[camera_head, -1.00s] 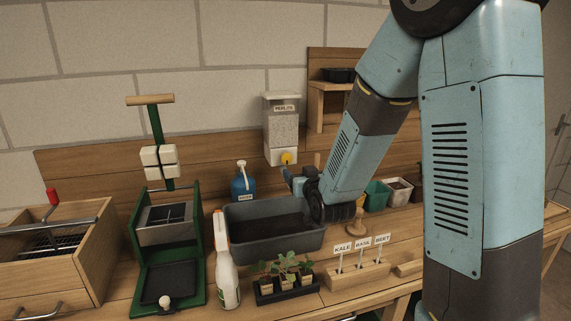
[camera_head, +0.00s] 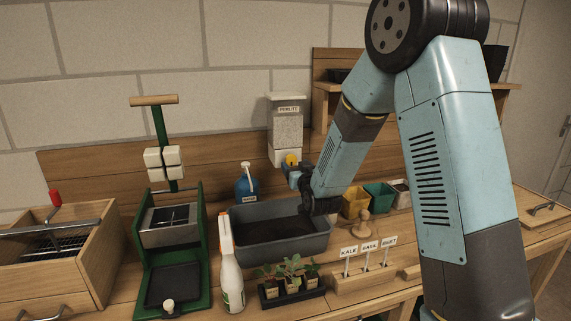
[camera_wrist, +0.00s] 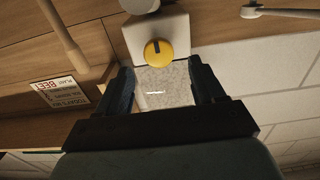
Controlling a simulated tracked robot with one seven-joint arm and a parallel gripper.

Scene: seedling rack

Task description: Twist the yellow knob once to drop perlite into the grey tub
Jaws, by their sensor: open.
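The yellow knob (camera_head: 291,160) is on the lower front of the clear perlite dispenser (camera_head: 286,122) on the back board. In the wrist view the round yellow knob (camera_wrist: 158,53) carries a dark pointer line and sits ahead of and between my fingers. My gripper (camera_wrist: 160,88) is open and empty, with one finger to each side of the knob's line and apart from it. In the head view my gripper (camera_head: 293,174) is close below the knob, partly hidden by my wrist. The grey tub (camera_head: 255,249) with dark contents stands below the dispenser.
A blue bottle (camera_head: 246,184) stands behind the tub. A white spray bottle (camera_head: 230,268) and a seedling tray (camera_head: 290,291) stand in front. A green press (camera_head: 172,250) is to the left. Label stakes (camera_head: 367,262) and small pots (camera_head: 379,195) are to the right.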

